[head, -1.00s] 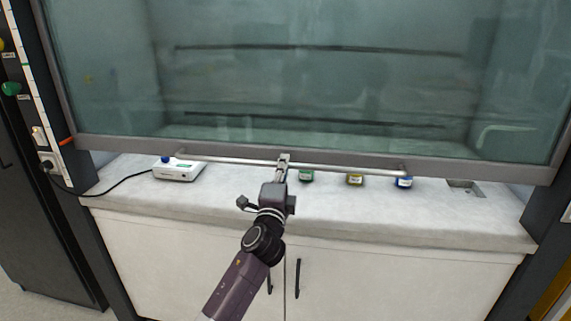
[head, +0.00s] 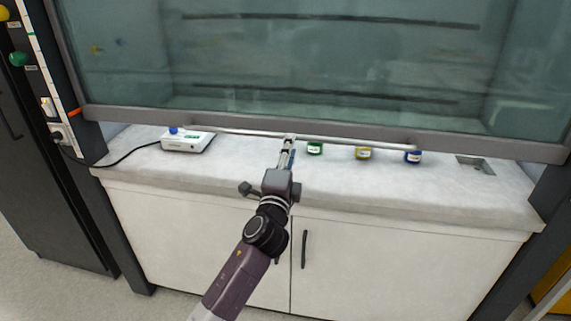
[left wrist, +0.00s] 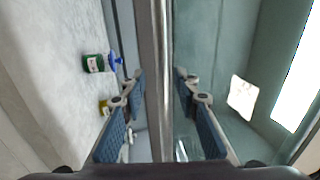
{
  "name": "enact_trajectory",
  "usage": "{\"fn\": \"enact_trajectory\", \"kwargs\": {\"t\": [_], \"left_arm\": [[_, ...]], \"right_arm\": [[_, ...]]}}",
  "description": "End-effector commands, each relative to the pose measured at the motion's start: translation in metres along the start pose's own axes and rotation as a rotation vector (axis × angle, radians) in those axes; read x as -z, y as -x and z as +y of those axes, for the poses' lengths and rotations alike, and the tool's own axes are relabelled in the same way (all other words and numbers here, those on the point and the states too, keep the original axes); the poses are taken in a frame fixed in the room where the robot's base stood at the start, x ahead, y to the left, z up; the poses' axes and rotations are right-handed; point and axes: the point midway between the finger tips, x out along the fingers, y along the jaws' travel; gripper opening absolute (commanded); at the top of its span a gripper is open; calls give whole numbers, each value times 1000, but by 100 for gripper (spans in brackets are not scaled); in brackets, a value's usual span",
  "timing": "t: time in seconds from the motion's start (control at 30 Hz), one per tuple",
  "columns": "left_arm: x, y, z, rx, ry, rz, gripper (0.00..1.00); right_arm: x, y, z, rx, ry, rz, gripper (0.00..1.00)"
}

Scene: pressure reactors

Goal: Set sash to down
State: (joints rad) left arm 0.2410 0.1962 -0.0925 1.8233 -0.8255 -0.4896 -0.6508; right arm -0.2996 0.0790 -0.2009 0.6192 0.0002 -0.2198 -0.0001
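The sash (head: 300,65) is a large grey-framed glass pane. Its lower rail (head: 480,141) hangs above the counter, leaving a gap, near the orange mark on the left post. A metal handle bar (head: 350,142) runs along the rail; it crosses the left wrist view (left wrist: 160,60) from top to bottom. My left gripper (head: 289,140) is at the bar, left of its middle. In the left wrist view its two blue-padded fingers (left wrist: 160,76) stand apart on either side of the bar, with no clear contact. My right gripper is not in view.
A white device (head: 187,143) with a cable stands on the counter (head: 230,175) at left. Green (head: 315,149), yellow (head: 364,153) and blue (head: 413,157) bottles stand beneath the bar. A small sink (head: 476,165) is at right. White cabinet doors are below.

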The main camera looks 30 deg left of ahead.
Motion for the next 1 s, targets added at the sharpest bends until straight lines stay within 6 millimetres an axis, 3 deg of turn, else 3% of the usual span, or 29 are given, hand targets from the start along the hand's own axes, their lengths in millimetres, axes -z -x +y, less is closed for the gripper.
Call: {"fn": "enact_trajectory", "kwargs": {"t": [0.2, 0.4, 0.83, 1.0], "left_arm": [[0, 46, 1, -3, 1, -1, 29], [0, 68, 1, -2, 0, -1, 29], [1, 71, 0, -4, 14, 5, 30], [27, 71, 6, -68, 272, 100, 30]], "right_arm": [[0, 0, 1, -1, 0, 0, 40], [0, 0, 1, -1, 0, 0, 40], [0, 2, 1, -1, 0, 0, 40], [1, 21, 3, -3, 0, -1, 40]]}}
